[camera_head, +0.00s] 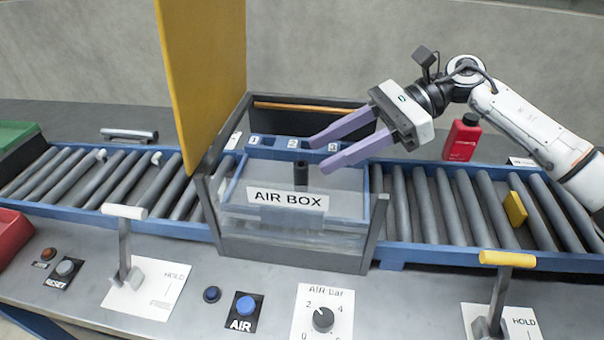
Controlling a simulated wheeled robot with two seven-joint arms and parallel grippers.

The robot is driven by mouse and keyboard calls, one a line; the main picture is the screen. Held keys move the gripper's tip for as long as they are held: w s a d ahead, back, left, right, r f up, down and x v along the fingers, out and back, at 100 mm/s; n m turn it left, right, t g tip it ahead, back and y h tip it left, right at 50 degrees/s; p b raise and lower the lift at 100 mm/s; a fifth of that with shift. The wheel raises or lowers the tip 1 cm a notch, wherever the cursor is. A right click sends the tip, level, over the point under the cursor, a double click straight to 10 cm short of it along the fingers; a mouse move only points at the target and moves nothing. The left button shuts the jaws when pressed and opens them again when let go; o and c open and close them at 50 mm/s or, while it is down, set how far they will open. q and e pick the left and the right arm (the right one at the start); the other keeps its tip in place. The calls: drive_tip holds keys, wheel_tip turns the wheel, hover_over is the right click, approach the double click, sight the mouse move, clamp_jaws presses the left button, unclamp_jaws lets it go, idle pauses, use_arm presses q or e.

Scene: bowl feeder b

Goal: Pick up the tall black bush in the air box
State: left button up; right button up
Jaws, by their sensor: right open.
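The tall black bush (301,173) stands upright inside the air box (288,199), behind its clear front wall with the AIR BOX label. My right gripper (317,155) reaches in from the right, over the box. Its two purple fingers are open and empty, with the fingertips close to the top of the bush. I cannot tell the exact gap between fingers and bush. My left gripper is not in view.
A yellow panel (203,75) stands raised at the box's left. Roller conveyors (440,205) run on both sides. A red bottle (462,138) stands behind the right rollers. Levers (124,245), an AIR button (245,306) and a dial (323,319) sit in front.

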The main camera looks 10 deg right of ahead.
sight(301, 176)
drive_tip(key=p+x, duration=0.1)
drive_tip(key=x, duration=0.4)
drive_tip(key=shift+s+f, duration=0.1)
drive_tip(key=shift+f, duration=0.05)
drive_tip(key=p+x, duration=0.1)
drive_tip(key=x, duration=0.3)
drive_tip(key=shift+a+f+p, duration=0.1)
drive_tip(key=shift+a+p, duration=0.05)
drive_tip(key=shift+p, duration=0.15)
drive_tip(key=shift+a+f, duration=0.25)
drive_tip(key=shift+c, duration=0.5)
clamp_jaws()
